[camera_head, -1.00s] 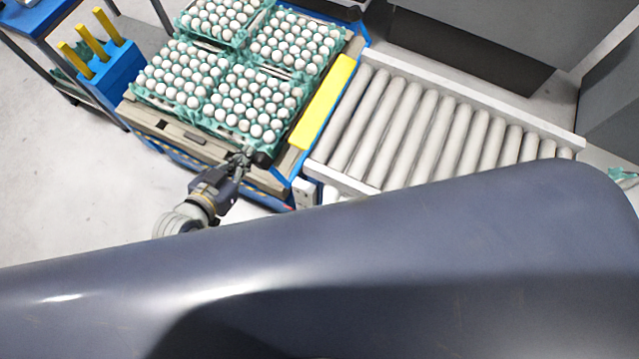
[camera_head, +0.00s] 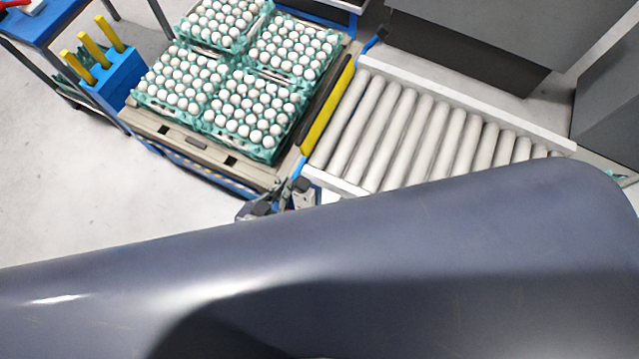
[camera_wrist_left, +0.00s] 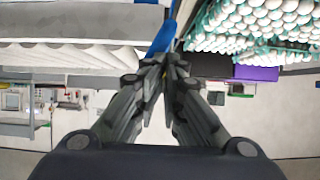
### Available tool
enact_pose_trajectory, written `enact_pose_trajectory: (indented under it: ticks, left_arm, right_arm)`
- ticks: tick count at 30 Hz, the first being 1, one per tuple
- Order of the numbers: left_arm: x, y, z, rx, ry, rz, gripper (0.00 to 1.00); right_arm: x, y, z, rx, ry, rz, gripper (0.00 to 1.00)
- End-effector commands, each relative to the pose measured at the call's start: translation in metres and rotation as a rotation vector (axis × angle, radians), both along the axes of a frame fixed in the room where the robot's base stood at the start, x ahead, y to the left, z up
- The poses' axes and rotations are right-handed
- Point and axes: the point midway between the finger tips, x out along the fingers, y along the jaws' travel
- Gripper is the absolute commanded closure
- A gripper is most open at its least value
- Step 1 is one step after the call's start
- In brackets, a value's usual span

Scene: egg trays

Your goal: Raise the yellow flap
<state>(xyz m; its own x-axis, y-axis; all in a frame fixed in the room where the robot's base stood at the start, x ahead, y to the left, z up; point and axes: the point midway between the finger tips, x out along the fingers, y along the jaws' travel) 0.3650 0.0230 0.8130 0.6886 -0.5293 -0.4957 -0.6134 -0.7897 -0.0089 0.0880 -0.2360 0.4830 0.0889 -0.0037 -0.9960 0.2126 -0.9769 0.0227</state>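The yellow flap (camera_head: 328,108) stands on edge between the egg trays and the roller conveyor. It shows as a narrow tilted strip with a dark face on its tray side. A blue bar (camera_head: 298,170) runs from its near end. My left gripper (camera_head: 286,186) is at the lower end of this bar, at the cart's near corner. In the left wrist view its fingers (camera_wrist_left: 166,66) are closed together, with the blue bar (camera_wrist_left: 163,35) right at their tips. I cannot tell whether they grip it. My right gripper is not in view.
Teal trays of white eggs (camera_head: 210,122) stand on a pallet (camera_head: 190,140) left of the flap. The roller conveyor (camera_head: 420,130) lies to the right. A blue holder (camera_head: 112,78) with yellow bars is at the far left. My own dark body hides the lower picture.

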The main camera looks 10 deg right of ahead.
Motion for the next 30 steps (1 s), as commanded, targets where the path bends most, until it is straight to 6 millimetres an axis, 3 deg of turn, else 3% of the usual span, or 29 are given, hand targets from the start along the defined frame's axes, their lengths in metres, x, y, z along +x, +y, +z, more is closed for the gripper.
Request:
enact_pose_trajectory:
  ticks: [1,6,14,30]
  left_arm:
    - [-0.002,-0.018,0.016,-0.042,-0.013,-0.001,1.0]
    - [-0.011,-0.03,0.016,-0.044,-0.012,0.0,1.0]
    - [-0.011,-0.029,0.014,-0.04,-0.015,-0.001,1.0]
    - [-0.05,0.019,0.009,-0.024,-0.004,-0.004,1.0]
  right_arm:
    - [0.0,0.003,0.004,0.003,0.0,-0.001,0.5]
    - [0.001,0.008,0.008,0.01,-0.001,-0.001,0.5]
    - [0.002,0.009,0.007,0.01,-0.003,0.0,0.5]
    - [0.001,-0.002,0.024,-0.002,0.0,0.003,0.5]
